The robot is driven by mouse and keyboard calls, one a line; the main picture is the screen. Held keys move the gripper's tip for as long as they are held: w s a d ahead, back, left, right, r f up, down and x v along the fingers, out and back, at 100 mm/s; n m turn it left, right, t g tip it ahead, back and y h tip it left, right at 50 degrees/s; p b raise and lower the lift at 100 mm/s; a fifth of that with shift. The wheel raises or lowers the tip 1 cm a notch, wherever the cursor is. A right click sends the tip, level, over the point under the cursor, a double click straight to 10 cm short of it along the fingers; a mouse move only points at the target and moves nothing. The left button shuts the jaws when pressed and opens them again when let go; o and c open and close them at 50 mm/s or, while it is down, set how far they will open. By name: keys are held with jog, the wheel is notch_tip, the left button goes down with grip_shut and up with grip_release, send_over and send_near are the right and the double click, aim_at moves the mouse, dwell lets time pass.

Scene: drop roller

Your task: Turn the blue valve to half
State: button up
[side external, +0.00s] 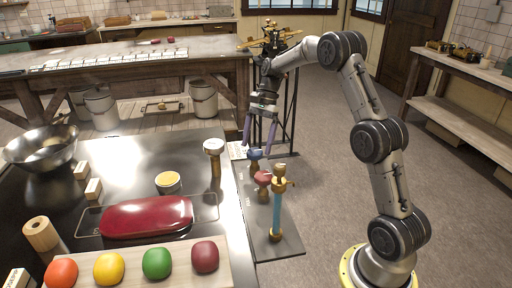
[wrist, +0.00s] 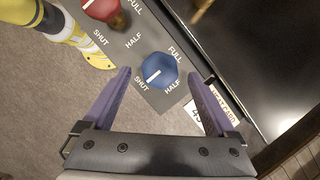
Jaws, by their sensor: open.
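The blue valve (wrist: 160,70) is a round knob with a white pointer line on top, on a grey panel marked SHUT, HALF and FULL. Its pointer aims at the SHUT label, at the lower left in the wrist view. In the side external view the blue valve (side external: 255,154) is partly hidden near the purple fingertips. My gripper (side external: 259,149) points down over it. In the wrist view my gripper (wrist: 158,76) is open, one finger to each side of the valve with gaps showing. I cannot tell how far down the fingertips are.
A red valve (wrist: 104,11) with its own labels sits beside the blue one. A blue post with a brass top (side external: 278,205) stands at the panel's near end. A white-topped post (side external: 214,150) stands on the dark table left of the panel.

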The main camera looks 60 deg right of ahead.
jog(key=shift+x, duration=0.95)
jog(key=shift+r, duration=0.1)
jog(key=c, duration=1.4)
jog(key=shift+o, duration=0.2)
